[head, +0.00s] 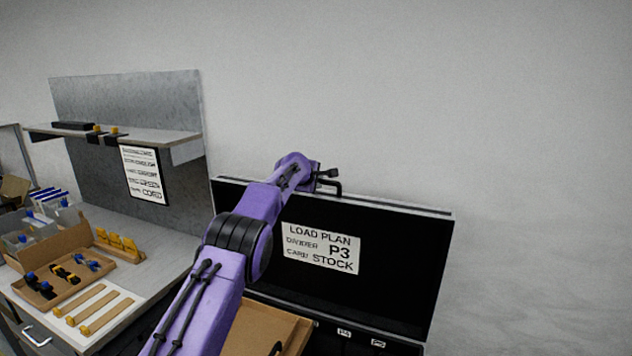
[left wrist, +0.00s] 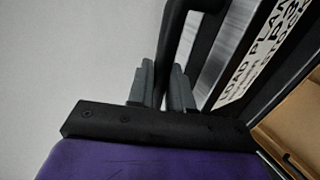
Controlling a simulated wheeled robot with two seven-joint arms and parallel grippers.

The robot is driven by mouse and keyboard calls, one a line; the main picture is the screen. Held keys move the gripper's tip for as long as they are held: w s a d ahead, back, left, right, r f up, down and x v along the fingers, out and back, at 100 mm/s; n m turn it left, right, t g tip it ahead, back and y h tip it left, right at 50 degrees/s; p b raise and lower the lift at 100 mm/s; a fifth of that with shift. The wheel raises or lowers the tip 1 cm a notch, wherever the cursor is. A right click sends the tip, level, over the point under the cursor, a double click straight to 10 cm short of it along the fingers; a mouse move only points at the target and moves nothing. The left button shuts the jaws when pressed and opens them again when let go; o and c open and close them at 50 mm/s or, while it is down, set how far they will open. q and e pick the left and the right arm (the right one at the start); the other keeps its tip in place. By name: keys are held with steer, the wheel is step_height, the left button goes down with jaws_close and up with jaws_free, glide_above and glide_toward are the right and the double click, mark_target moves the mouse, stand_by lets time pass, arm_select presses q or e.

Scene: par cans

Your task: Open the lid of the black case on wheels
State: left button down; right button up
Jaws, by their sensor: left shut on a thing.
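The black case's lid (head: 400,255) stands raised, close to upright, near the wall, with its inner face toward me. A white "LOAD PLAN" card (head: 320,248) is on that face and also shows in the left wrist view (left wrist: 262,50). The case body (head: 365,343) is below, cut off by the frame; its wheels are out of view. My left gripper (head: 326,178) is at the lid's top edge. In the left wrist view my left gripper's fingers (left wrist: 161,88) are shut on the black lid handle (left wrist: 176,40). My right gripper is not in view.
A tan cardboard piece (head: 265,328) lies low at the case, partly behind my arm. A workbench (head: 165,255) at left holds trays (head: 75,275) of small parts and a shelf (head: 150,136) with a back panel. The plain wall right of the lid is clear.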

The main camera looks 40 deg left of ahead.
arm_select(q)
steer(key=c, duration=1.1)
jaws_free()
steer(key=shift+f, duration=0.25)
steer(key=shift+w+a+f, duration=0.1)
steer(key=shift+w, duration=0.1)
steer(key=b+v, duration=0.3)
steer(key=b, duration=0.1)
steer(key=shift+s+f, duration=0.1)
steer(key=shift+s, duration=0.1)
steer(key=b+v, duration=0.2)
steer(key=v, duration=0.5)
steer(key=shift+r+b, duration=0.25)
steer(key=shift+b, duration=0.15)
steer(key=shift+s, duration=0.1)
